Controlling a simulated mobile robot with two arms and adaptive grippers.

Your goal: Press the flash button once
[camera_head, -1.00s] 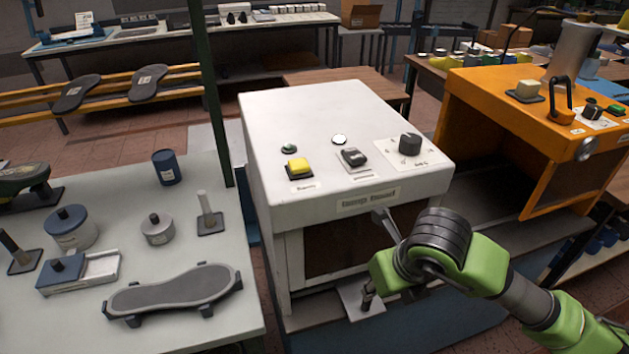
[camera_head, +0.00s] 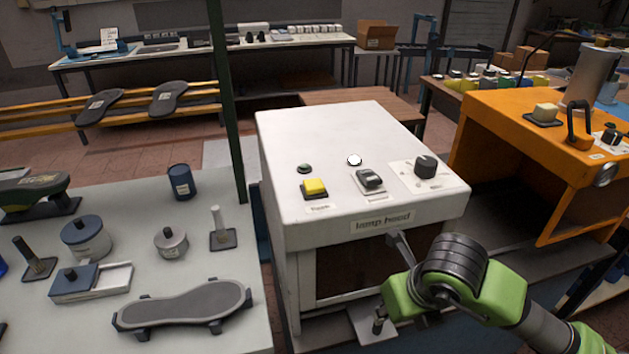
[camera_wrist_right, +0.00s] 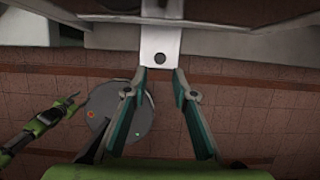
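The white lamp head cabinet (camera_head: 330,135) stands in the middle of the head view. On its sloped top are a yellow push button (camera_head: 315,187), a black switch (camera_head: 369,179), a black knob (camera_head: 426,165), a dark green indicator (camera_head: 305,168) and a round white indicator (camera_head: 354,160). The small labels are too blurred to read, so I cannot tell which control is named flash. My right arm is low at the cabinet's front. My right gripper (camera_wrist_right: 160,75) is open, its fingertips near a white plate with a hole (camera_wrist_right: 160,50). My left gripper (camera_wrist_right: 70,103) shows small in the wrist view; its fingers are unclear.
A grey table (camera_head: 225,325) at left holds a sole-shaped piece (camera_head: 185,305), round containers and posts. A green upright post (camera_head: 226,100) stands behind the cabinet's left side. An orange machine (camera_head: 500,115) stands at right. The space above the cabinet top is clear.

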